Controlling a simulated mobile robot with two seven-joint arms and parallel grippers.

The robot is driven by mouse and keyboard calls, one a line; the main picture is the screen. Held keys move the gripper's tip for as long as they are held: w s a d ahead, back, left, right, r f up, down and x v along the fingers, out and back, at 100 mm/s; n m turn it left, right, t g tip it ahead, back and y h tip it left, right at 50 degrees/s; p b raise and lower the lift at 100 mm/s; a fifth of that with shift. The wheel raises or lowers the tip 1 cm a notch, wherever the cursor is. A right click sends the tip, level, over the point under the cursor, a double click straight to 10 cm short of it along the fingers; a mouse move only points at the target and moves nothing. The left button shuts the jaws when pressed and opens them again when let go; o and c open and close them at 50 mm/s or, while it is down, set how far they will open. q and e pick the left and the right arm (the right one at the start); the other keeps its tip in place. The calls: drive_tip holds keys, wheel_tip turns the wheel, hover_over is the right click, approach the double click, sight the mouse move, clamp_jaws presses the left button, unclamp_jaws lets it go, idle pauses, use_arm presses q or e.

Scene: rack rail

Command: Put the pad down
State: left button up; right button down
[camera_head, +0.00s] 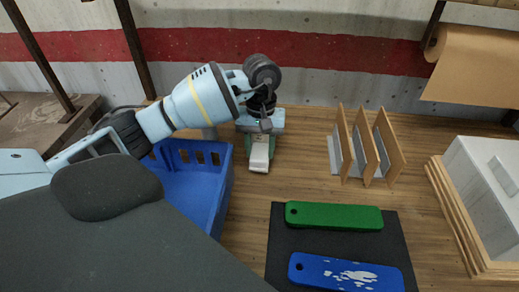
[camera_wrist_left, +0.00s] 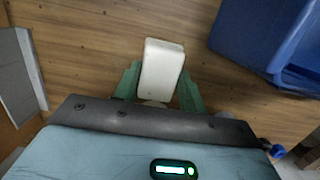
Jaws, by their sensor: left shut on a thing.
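The white pad (camera_head: 260,160) is a small pale block with rounded edges. My left gripper (camera_head: 259,142) is shut on it, above the wooden table just right of the blue crate. In the left wrist view the pad (camera_wrist_left: 163,66) sits between the two green fingers of the gripper (camera_wrist_left: 160,84), and its far end sticks out past them. Bare table shows around it there. I cannot tell whether the pad touches the table. My right gripper is not in view.
The blue crate (camera_head: 228,180) stands left of the pad. A rack with upright wooden dividers (camera_head: 361,147) stands to the right. A black mat (camera_head: 276,233) holds a green bar (camera_head: 334,216) and a white-blotched blue bar (camera_head: 310,270). A white box (camera_head: 480,175) is far right.

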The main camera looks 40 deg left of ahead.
sight(260, 147)
use_arm(q)
drive_tip(key=shift+f, duration=0.6)
drive_tip(key=shift+f, duration=0.1)
drive_tip(key=o, duration=1)
drive_tip(key=shift+w+a+r, duration=0.15)
drive_tip(key=shift+w+r, duration=0.1)
drive_tip(key=shift+r, duration=1.75)
drive_tip(key=shift+w+a+r, duration=0.15)
drive_tip(key=shift+w+r, duration=0.1)
drive_tip(key=shift+r, duration=1.8)
drive_tip(key=shift+w+a+r, duration=0.15)
drive_tip(key=shift+w+r, duration=0.1)
drive_tip(key=shift+r, duration=1.75)
